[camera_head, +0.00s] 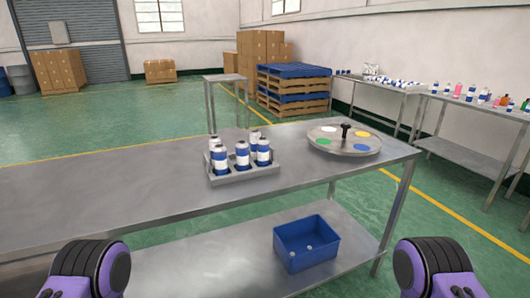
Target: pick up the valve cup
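I cannot make out a valve cup for certain. A blue bin (290,262) on the lower shelf holds a few small pale pieces (309,251), too small to identify. Several blue-and-white aerosol cans (242,157) stand upright in a grey rack (246,175) on the steel table. A round grey disc (345,150) with white, yellow, green and blue spots and a black central knob (346,129) sits at the table's right end. Only purple and black parts of my two arms show at the bottom left and bottom right. Neither gripper's fingers are in view.
The steel table (100,185) is bare left of the rack, and its lower shelf (205,275) is mostly clear. Behind are a small table (224,78), blue-topped pallets (292,85) and cardboard boxes (258,55). Side tables with bottles (458,90) stand at right.

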